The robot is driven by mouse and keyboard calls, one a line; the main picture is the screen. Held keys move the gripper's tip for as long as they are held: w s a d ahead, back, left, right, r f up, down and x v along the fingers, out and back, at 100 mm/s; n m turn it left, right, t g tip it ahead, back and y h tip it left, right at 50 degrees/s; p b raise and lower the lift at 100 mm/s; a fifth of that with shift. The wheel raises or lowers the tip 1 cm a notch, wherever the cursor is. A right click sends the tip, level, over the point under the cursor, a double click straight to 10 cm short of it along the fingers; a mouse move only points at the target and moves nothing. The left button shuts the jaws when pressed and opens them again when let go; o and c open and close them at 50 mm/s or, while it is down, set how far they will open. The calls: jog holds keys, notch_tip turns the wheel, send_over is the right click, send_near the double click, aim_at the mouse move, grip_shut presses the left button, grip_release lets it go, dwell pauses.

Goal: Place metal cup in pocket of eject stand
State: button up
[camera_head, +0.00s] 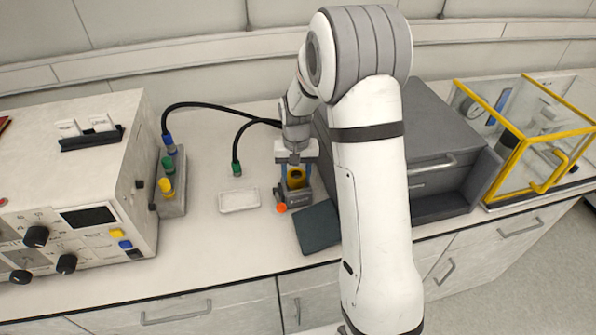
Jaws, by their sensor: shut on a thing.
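My gripper (296,160) points down over the bench, directly above a small grey stand (299,197) that looks like the eject stand. The stand has blue parts at its sides and an orange knob (281,207) at its front left. A small round yellow-brown piece (296,179) shows between the blue parts, just under the gripper. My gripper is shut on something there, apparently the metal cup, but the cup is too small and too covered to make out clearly. I cannot tell whether it sits in the pocket or is held above it.
A shallow white tray (239,200) lies left of the stand, a dark flat pad (318,227) in front right. A control box (75,190) and a block with coloured plugs (172,185) stand left. A grey drawer cabinet (440,150) and yellow-framed glass case (541,187) stand right.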

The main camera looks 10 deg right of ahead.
jog(key=o, duration=1.1)
jog(key=shift+f, duration=0.1)
notch_tip(320, 180, up, 11)
jog(key=b, duration=0.1)
jog(key=s+r, duration=0.5)
jog(key=s, duration=0.2)
jog(key=s+t, duration=0.1)
jog(key=s, duration=0.5)
jog(key=s+n+t, duration=0.1)
jog(key=s, duration=0.5)
jog(key=s+n+t, duration=0.1)
jog(key=s, duration=0.6)
jog(key=shift+s+d+r, duration=0.1)
jog(key=shift+d+r, duration=0.15)
jog(key=shift+r, duration=0.1)
